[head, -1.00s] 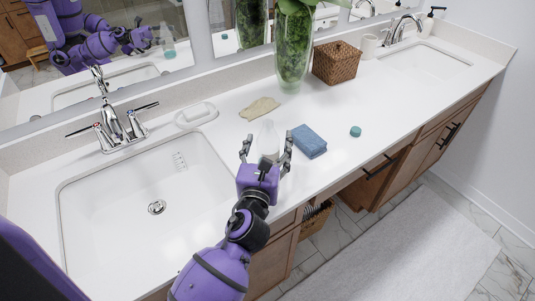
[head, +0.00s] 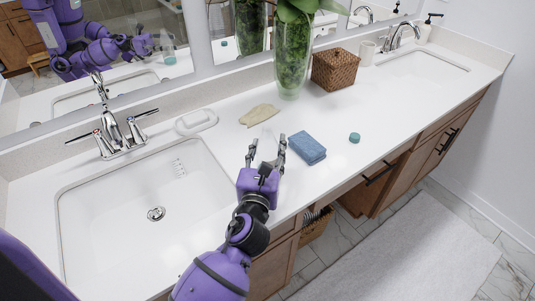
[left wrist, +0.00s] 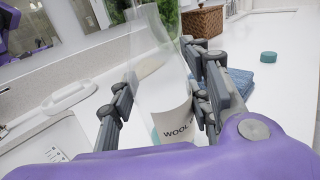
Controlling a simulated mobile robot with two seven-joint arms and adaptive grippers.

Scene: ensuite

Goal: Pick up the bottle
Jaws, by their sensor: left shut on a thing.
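The clear bottle (left wrist: 172,62) stands between the fingers of my left gripper in the left wrist view, with a white label reading "WOOL" low on it. In the head view the bottle (head: 267,142) is pale and hard to make out against the white counter. My left gripper (head: 267,148) is shut on the bottle, one finger on each side. The gripper also shows in the left wrist view (left wrist: 166,88). The palm hides the bottle's lower part. My right gripper is not in view.
A beige cloth (head: 259,114) and soap dish (head: 195,121) lie behind. A plant vase (head: 292,60) and wicker basket (head: 335,66) stand further back. The sink (head: 150,205) is left.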

